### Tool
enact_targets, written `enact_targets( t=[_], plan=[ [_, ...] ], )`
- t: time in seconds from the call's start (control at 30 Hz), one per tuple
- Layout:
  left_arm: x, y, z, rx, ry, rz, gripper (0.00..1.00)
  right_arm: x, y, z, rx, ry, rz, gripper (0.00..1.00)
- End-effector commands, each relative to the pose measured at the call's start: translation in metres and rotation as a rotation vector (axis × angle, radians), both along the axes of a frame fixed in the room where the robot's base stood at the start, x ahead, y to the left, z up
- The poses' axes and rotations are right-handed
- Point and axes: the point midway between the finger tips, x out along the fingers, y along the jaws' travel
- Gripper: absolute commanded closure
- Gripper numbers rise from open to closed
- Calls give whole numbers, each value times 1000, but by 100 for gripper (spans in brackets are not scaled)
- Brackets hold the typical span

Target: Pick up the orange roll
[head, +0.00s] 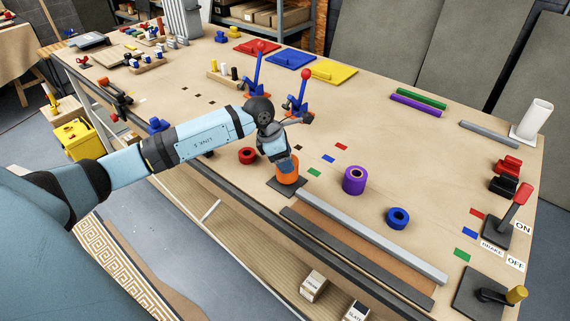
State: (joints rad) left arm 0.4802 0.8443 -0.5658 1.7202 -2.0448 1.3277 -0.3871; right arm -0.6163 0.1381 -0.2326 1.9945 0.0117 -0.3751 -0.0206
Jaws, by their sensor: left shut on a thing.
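The orange roll (289,179) stands upright on a small dark square pad (284,187) near the front edge of the workbench. My left gripper (287,163) comes down on it from above and is shut on its upper part. The gripper covers the roll's top. I cannot tell whether the roll's bottom touches the pad. My right gripper is not in view.
A red roll (248,156) lies left of the orange roll; a purple roll (355,180) and a blue roll (398,218) are to its right. A long grey bar (370,235) runs along the front edge. Blue clamps with red knobs (303,76) stand behind my gripper.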

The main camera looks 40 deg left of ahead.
Motion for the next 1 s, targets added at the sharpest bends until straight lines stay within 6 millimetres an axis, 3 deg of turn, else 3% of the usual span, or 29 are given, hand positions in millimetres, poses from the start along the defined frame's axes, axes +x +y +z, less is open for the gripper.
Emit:
enact_targets(
  t=[0.7, 1.0],
  plan=[
    [0, 0, 145, 1, -6, -1, 63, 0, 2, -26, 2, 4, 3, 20],
    [0, 0, 180, 1, -2, 0, 63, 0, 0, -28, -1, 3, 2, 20]
  ],
)
